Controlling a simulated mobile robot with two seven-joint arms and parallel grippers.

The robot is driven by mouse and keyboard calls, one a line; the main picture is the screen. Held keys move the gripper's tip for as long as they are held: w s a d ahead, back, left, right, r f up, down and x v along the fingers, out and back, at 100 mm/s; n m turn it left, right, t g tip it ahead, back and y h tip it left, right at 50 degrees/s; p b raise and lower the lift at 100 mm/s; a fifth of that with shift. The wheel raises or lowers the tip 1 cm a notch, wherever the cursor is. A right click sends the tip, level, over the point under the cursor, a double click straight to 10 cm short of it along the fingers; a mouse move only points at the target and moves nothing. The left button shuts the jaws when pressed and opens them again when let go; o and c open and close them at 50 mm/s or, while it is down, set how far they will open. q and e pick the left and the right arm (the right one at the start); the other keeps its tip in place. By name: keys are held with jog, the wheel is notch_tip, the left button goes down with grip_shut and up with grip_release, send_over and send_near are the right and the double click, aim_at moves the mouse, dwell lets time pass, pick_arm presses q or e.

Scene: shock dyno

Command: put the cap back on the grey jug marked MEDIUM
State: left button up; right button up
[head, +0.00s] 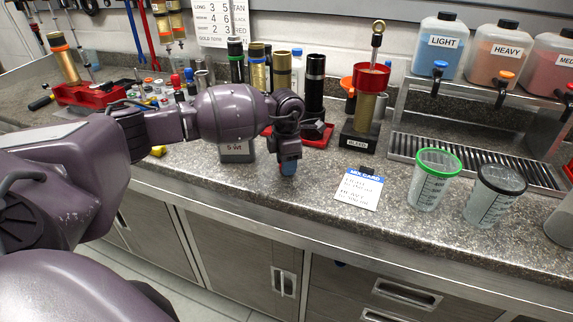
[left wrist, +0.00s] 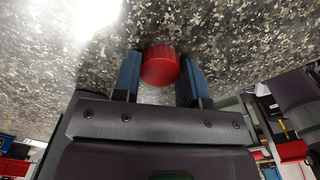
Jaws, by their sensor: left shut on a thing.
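A red cap (left wrist: 160,66) shows in the left wrist view between the two blue fingers of my left gripper (left wrist: 159,82), which is shut on it. My right gripper is not in view.
A white card (head: 359,189) lies on the counter (head: 318,186). A green-rimmed cup (head: 431,180) and a black-rimmed cup (head: 494,195) stand right of it. Bottles marked LIGHT (head: 436,47) and HEAVY (head: 496,56) sit above a drip tray (head: 470,160). A BLEED stand (head: 361,128) is behind.

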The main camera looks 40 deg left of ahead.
pick_arm(q)
notch_tip(320, 180, up, 20)
jog(key=shift+p, duration=0.35)
dwell(0.4)
jog(key=s+d+f+m, duration=0.4)
jog(key=d+f+m, duration=0.2)
jog(key=d+m, duration=0.3)
jog(key=s+d+f+m, duration=0.4)
jog(key=d+f+m, duration=0.1)
jog(key=d+m, duration=0.5)
jog(key=s+d+f+m, duration=0.5)
jog(key=d+m, duration=0.4)
jog(key=d, duration=0.3)
jog(key=shift+f, duration=0.8)
